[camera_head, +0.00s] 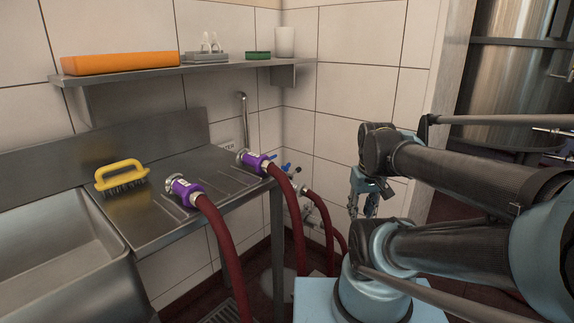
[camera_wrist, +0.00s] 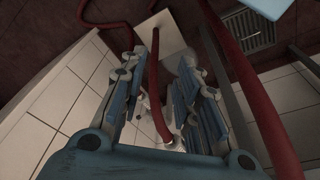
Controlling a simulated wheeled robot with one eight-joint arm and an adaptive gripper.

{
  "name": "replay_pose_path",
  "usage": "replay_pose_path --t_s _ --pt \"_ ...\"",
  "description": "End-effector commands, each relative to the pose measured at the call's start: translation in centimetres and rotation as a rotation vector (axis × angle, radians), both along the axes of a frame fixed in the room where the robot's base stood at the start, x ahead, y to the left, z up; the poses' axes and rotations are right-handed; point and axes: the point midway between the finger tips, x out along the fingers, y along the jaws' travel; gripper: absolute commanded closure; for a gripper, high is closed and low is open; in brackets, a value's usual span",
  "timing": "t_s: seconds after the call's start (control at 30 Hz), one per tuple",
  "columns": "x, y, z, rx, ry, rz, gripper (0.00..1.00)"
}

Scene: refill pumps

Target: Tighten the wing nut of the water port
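The water port seems to be the metal hose fitting (camera_head: 299,190) low on the wall in the corner, with a red hose (camera_head: 321,213) running down from it. The wing nut is too small to make out clearly. My gripper (camera_head: 363,208) hangs to the right of the fitting, fingers pointing down, apart from it in the picture. In the wrist view, the blue fingers (camera_wrist: 158,92) are spread and hold nothing I can see. A red hose (camera_wrist: 155,100) and a pale metal fitting (camera_wrist: 172,141) show in the gap beyond them; contact cannot be told.
Two red hoses with purple couplings (camera_head: 186,188) (camera_head: 252,160) lie over the steel counter (camera_head: 160,222). A yellow brush (camera_head: 121,175) is beside the sink (camera_head: 60,255). Blue valve handles (camera_head: 286,167) are near the fitting. A floor drain (camera_wrist: 249,29) shows in the wrist view.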

Motion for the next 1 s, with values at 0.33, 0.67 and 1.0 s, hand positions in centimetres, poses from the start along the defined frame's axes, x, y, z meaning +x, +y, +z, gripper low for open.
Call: replay_pose_path --t_s 0.33,0.67,1.0 --pt "8.0 2.6 7.8 -0.072 0.035 0.502 0.7" --pt "16.6 6.5 12.9 -0.131 0.064 0.995 0.7" --pt "25.9 12.1 15.8 -0.177 0.083 1.505 0.7"
